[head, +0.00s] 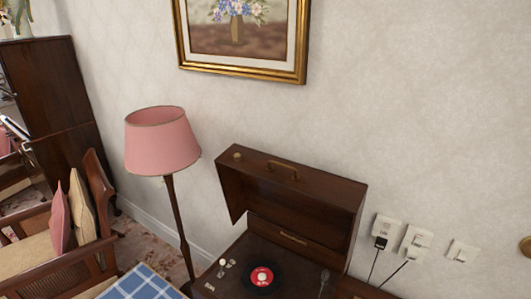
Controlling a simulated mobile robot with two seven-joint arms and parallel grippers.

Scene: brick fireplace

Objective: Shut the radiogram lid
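The radiogram (225,275) is a dark wooden cabinet at the bottom middle of the head view, cut off by the lower edge. Its lid (325,193) stands raised at the back, near the wall, with a handle (284,169) on its top face. A black record with a red label (262,277) lies on the deck, with small pale knobs to its left and what looks like a tonearm (324,282) to its right. Neither of my grippers shows in this view.
A floor lamp with a pink shade (162,141) stands close to the left of the radiogram. A cushioned wooden seat (25,255) and a blue checked cloth (145,284) are at lower left. Wall sockets with cables (385,232) are to the right. A framed picture (243,73) hangs above.

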